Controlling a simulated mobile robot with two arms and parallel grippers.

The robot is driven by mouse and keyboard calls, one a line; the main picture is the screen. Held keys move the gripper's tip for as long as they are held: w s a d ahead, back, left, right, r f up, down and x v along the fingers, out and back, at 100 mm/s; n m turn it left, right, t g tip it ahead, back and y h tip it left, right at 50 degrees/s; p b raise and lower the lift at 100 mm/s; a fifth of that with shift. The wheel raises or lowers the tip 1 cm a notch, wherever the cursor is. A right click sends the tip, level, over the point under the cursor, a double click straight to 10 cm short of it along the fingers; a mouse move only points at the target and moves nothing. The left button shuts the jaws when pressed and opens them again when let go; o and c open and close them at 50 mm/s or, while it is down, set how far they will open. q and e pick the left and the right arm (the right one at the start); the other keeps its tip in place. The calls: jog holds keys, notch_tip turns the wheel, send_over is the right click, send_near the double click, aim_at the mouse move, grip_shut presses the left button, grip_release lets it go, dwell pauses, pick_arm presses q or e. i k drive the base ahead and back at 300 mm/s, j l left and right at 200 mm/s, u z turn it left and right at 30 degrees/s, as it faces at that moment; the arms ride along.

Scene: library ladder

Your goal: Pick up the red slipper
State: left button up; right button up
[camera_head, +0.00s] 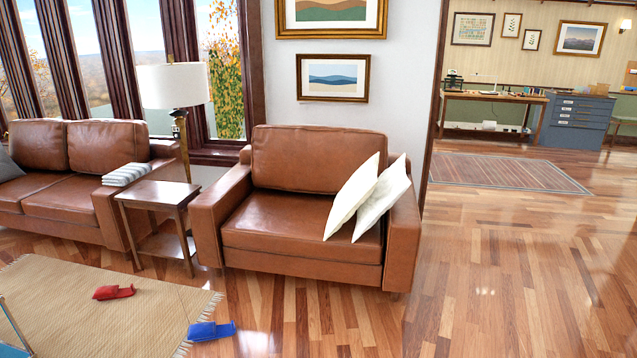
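The red slipper (113,292) lies on the beige woven rug (60,285) at the lower left. A blue slipper (211,331) lies to its right and nearer, at the rug's fringed edge and partly over the wood floor. The two slippers are apart. Neither of my grippers shows in this view.
A brown leather armchair (290,240) with two white cushions stands beyond the rug. A wooden side table (160,196), a floor lamp (173,86) and a leather sofa (72,200) are at left. A glass-like blue edge (12,325) shows at lower left. The wood floor (500,280) at right is clear.

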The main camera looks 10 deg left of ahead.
aim_at(104, 293)
jog(key=i+u, duration=0.1)
jog(key=i, duration=0.4)
jog(key=i+l+u, duration=0.15)
jog(key=i, duration=0.35)
jog(key=i+l+u, duration=0.1)
jog(key=i, duration=0.4)
jog(key=i+l+u, duration=0.15)
jog(key=i, duration=0.35)
jog(key=i+j+u, duration=0.15)
jog(key=u, duration=0.25)
jog(key=i+u, duration=0.6)
jog(key=u, duration=0.25)
jog(key=i+l+u, duration=0.1)
jog(key=i+u, duration=0.15)
jog(key=u, duration=0.15)
jog(key=i+l+u, duration=0.2)
jog(key=u, duration=0.2)
jog(key=i+j+u, duration=0.3)
jog(key=i, duration=0.35)
jog(key=i+j+u, duration=0.1)
jog(key=i+u, duration=0.2)
jog(key=i, duration=0.35)
